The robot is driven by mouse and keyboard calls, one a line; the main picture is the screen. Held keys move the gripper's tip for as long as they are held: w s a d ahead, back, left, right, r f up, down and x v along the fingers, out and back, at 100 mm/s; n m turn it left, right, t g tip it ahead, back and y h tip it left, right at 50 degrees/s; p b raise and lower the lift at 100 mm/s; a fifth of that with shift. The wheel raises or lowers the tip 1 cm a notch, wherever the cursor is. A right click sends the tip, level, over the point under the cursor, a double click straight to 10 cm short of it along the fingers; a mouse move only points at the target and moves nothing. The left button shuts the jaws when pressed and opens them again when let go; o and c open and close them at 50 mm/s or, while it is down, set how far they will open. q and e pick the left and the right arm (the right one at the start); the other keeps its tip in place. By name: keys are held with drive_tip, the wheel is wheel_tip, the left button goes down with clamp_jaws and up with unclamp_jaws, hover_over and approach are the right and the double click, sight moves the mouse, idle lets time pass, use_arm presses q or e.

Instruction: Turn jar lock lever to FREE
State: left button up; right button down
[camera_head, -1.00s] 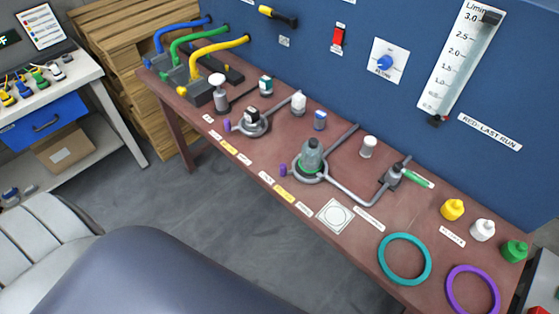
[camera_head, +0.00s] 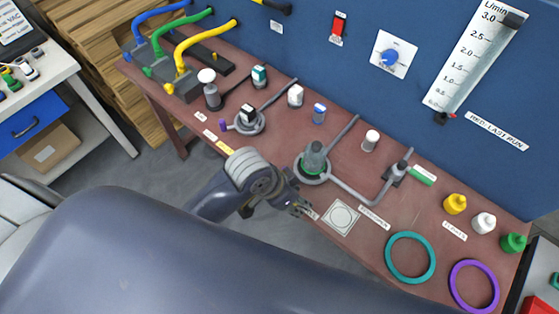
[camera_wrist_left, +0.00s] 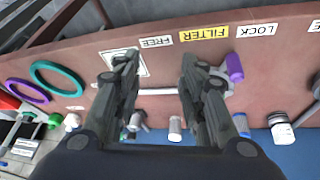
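A grey jar (camera_head: 314,158) with a green ring stands in a round grey holder on the red-brown bench. A purple lever knob (camera_wrist_left: 234,68) shows in the left wrist view, on the LOCK side of the yellow FILTER label (camera_wrist_left: 204,33). The LOCK label (camera_wrist_left: 257,30) and FREE label (camera_wrist_left: 156,42) flank FILTER. My left gripper (camera_head: 303,208) is at the bench's front edge, before the jar. In the wrist view the left gripper (camera_wrist_left: 158,65) is open and empty, its fingers beside the knob, not touching it. My right gripper is not in view.
A teal ring (camera_head: 410,258) and a purple ring (camera_head: 474,286) lie at the right. A blue panel rises behind.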

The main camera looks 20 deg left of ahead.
use_arm(q)
drive_tip(key=w+d+r+m+g, duration=0.1)
drive_tip(key=w+d+m, duration=0.2)
drive_tip(key=w+a+m+y, duration=0.1)
drive_tip(key=w+a, duration=0.1)
drive_tip(key=a, duration=0.1)
drive_tip(key=w+a+r+m+g+y, duration=0.1)
drive_tip(key=w+a, duration=0.1)
drive_tip(key=a, duration=0.1)
drive_tip(key=w+a+r+m+g+y, duration=0.1)
drive_tip(key=w+a, duration=0.2)
drive_tip(key=shift+y, duration=0.3)
wheel_tip(320, 180, down, 10)
drive_tip(key=shift+p, duration=0.95)
drive_tip(key=shift+f, duration=0.35)
drive_tip(key=shift+c, duration=0.2)
clamp_jaws()
